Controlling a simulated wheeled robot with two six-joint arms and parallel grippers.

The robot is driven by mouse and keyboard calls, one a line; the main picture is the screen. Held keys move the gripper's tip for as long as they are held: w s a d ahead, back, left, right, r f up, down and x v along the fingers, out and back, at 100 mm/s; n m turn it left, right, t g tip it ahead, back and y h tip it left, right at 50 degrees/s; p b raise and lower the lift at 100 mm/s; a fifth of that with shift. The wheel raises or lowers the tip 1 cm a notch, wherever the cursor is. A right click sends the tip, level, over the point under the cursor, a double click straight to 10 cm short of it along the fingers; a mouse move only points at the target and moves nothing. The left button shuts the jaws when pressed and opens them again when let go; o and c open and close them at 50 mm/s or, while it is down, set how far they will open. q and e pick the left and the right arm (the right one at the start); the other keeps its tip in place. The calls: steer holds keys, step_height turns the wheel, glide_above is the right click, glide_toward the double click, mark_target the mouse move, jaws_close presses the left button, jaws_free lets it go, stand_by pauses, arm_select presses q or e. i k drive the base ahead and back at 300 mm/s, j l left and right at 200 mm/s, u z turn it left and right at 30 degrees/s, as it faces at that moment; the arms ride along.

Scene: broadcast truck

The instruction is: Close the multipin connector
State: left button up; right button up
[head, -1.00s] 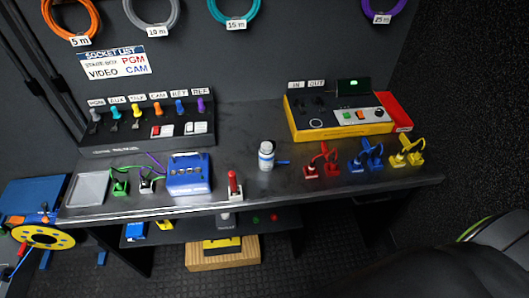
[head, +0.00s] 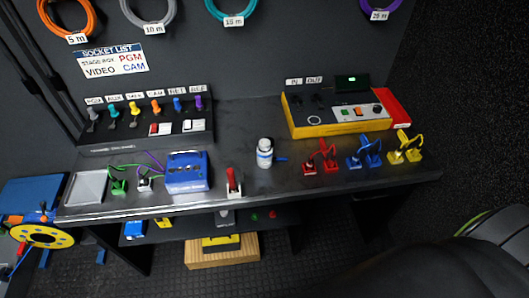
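I cannot tell for sure which item is the multipin connector. A small piece with a red upright lever (head: 231,177) on a pale base stands at the front edge of the desk (head: 222,150). Left of it is a blue box (head: 187,183) with small parts on top. Green (head: 118,187) and white (head: 144,184) cable plugs stand left of the box, with green and purple cables. Pairs of red (head: 310,168), blue (head: 354,162) and yellow (head: 395,157) cabled connectors stand on the right. Neither of my grippers shows.
A white bottle (head: 265,156) stands mid-desk. A yellow control unit (head: 330,129) is at the back right, and a switch panel (head: 150,138) at the back left. A grey tray (head: 87,188) lies at the left end. A yellow reel (head: 42,236) is at lower left.

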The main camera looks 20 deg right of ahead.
mark_target(264, 148)
steer(key=i+j+z, duration=0.3)
steer(key=j, duration=0.15)
steer(key=j+z, duration=0.25)
steer(key=j, duration=0.2)
steer(key=i+j+z, duration=0.1)
steer(key=j+z, duration=0.2)
steer(key=j, duration=0.2)
steer(key=j+z, duration=0.25)
steer(key=j, duration=0.25)
